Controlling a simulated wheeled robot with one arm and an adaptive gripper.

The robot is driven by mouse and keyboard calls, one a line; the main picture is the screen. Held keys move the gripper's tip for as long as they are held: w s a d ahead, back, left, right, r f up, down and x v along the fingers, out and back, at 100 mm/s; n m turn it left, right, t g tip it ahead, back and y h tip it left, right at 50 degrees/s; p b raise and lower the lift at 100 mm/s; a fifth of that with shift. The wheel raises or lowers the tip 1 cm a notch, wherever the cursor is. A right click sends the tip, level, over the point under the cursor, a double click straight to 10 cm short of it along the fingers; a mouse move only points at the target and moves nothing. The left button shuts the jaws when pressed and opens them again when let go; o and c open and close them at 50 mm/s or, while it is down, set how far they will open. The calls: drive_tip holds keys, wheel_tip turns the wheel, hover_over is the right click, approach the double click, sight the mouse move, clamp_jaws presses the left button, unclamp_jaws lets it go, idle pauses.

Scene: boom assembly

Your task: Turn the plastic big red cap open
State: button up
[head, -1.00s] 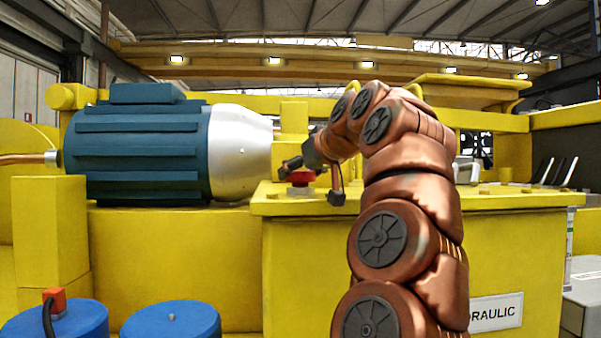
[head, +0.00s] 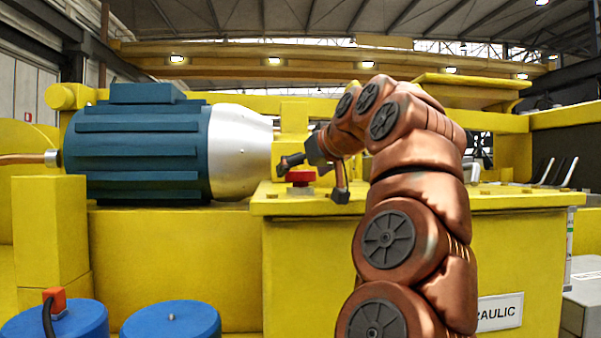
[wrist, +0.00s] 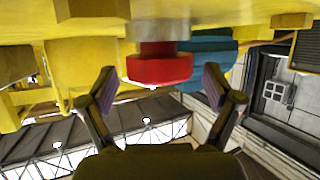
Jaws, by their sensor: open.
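The big red cap (head: 301,177) sits on top of the yellow hydraulic tank (head: 400,203), near its left end. In the wrist view the red cap (wrist: 159,69) hangs upside down from a grey neck (wrist: 158,47), between and beyond the fingertips. My gripper (head: 313,178) is open and empty, just right of and above the cap in the head view. In the wrist view my gripper (wrist: 158,88) has one finger on each side of the cap, with gaps on both sides. I see no contact.
A blue motor (head: 135,152) with a silver end (head: 240,152) stands left of the cap. Yellow beams run behind it. Two blue round lids (head: 171,322) are at the lower left. Small bolts stand on the tank top.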

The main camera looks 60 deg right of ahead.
drive_tip(key=v, duration=1)
drive_tip(key=shift+s+a, duration=0.15)
drive_tip(key=shift+s, duration=0.05)
drive_tip(key=shift+s+r, duration=0.1)
